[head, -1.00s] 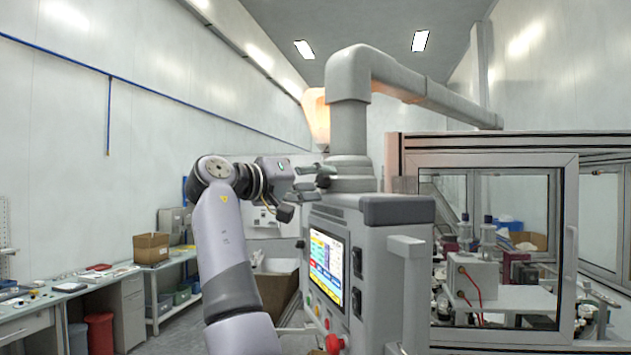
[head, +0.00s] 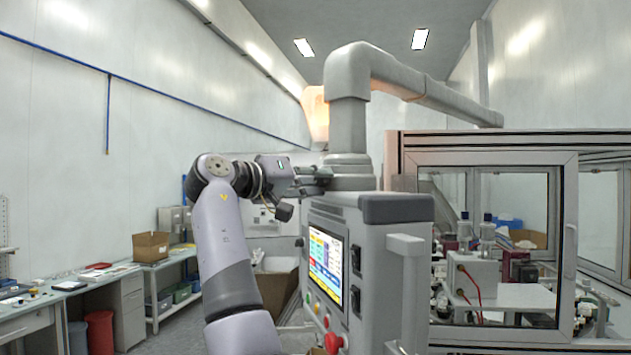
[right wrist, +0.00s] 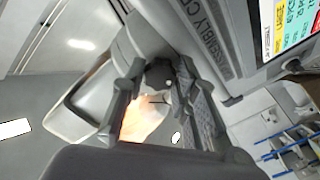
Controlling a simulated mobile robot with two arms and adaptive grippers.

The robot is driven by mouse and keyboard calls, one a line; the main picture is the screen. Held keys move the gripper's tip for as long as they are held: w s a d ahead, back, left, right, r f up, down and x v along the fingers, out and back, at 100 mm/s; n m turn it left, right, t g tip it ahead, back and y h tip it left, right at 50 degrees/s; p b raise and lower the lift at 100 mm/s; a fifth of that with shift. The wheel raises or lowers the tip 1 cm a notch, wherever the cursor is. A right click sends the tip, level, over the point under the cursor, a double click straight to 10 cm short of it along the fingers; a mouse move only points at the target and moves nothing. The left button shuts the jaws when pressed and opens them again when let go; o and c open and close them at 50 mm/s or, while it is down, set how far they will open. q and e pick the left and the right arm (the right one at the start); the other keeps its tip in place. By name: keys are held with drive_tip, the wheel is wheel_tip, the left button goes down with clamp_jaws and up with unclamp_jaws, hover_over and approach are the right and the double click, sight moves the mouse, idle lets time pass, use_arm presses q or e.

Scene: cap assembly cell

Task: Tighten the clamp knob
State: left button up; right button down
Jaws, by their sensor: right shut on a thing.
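The clamp knob is a small dark round part on the collar (head: 352,170) where the grey support arm meets the top of the control panel (head: 385,255). My right gripper (head: 318,178) reaches it from the left, with its fingers level with the collar. In the right wrist view, the fingers of this gripper (right wrist: 166,95) are on either side of the dark knob (right wrist: 160,73) and are shut on it. In the head view the fingers mostly hide the knob. My left gripper is in neither view.
The panel's lit screen (head: 326,266) and red button (head: 333,343) are below my right gripper. A framed glass enclosure (head: 500,160) stands to the right. A workbench (head: 75,290) and a cardboard box (head: 151,247) are far left.

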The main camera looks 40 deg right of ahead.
drive_tip(key=shift+m, duration=3.2)
drive_tip(key=c, duration=1.3)
unclamp_jaws()
drive_tip(key=shift+a, duration=0.1)
drive_tip(key=a, duration=0.8)
drive_tip(key=s+a, duration=0.1)
drive_tip(key=a, duration=0.3)
